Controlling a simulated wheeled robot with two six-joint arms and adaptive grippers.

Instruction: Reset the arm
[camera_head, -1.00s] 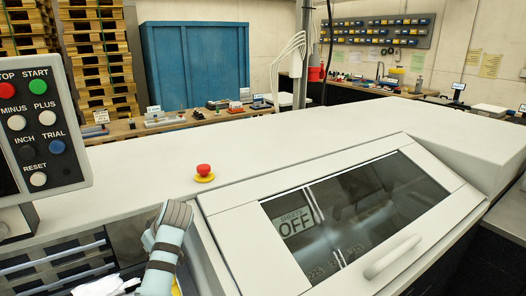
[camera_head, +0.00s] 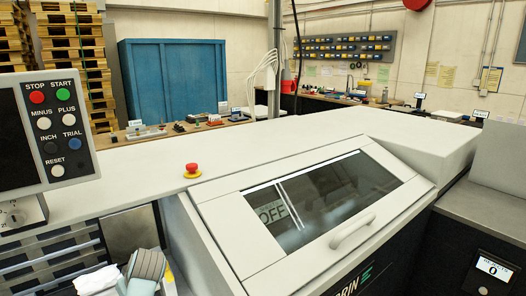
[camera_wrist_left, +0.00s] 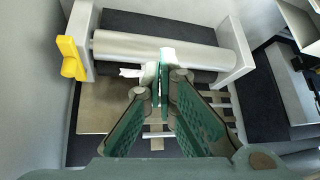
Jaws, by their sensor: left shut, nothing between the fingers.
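My left gripper (camera_wrist_left: 160,85) shows in the left wrist view with its two green fingers brought together and nothing held between them. It is over the machine's open bay, in front of a grey metal roller (camera_wrist_left: 165,48). Small white pieces (camera_wrist_left: 131,72) show beside and behind the fingertips; I cannot tell what they are. My right gripper is in neither view.
The long white machine (camera_head: 330,135) has a closed windowed cover (camera_head: 325,200) and a red stop button (camera_head: 192,170). A control panel (camera_head: 58,130) stands at the left. In the wrist view, a yellow knob (camera_wrist_left: 72,58) is left of the roller, with slatted bars below.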

